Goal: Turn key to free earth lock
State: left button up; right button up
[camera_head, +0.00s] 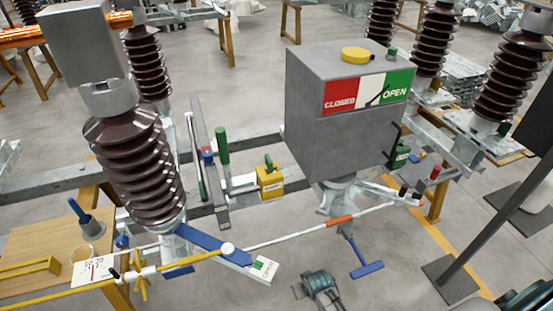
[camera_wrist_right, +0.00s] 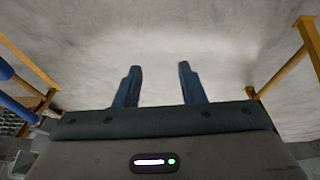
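A yellow lock box (camera_head: 270,182) with a small dark label sits on the steel frame in the middle of the head view. A green key (camera_head: 268,161) stands up from its top. A taller green handle (camera_head: 222,146) rises from the frame to its left. My right gripper (camera_wrist_right: 158,85) shows in the right wrist view with its two fingers apart and nothing between them, facing pale floor. Grey-teal parts at the bottom of the head view look like my arms, below and clear of the lock box. I cannot make out my left gripper's fingers.
A grey cabinet (camera_head: 345,130) marked CLOSED and OPEN stands right of the lock box. A brown ribbed insulator (camera_head: 138,165) stands to the left. A long rod (camera_head: 300,234) crosses in front. A blue T-shaped handle (camera_head: 366,269) hangs below. A dark post (camera_head: 490,210) stands at right.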

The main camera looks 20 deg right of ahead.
jog(key=w+a+r+t+p, duration=0.15)
jog(key=w+r, duration=0.25)
jog(key=r, duration=0.6)
jog(key=w+r+p, duration=0.2)
jog(key=w+r, duration=0.1)
jog(key=r, duration=0.7)
jog(key=t+p, duration=0.3)
send_near(270, 161)
jog(key=x, duration=0.2)
jog(key=shift+m+g, duration=0.25)
jog(key=shift+m, duration=0.05)
jog(key=b+x, duration=0.1)
jog(key=x, duration=0.9)
jog(key=shift+w+f, duration=0.15)
jog(key=shift+w, duration=0.05)
jog(key=shift+c, duration=0.5)
grip_shut()
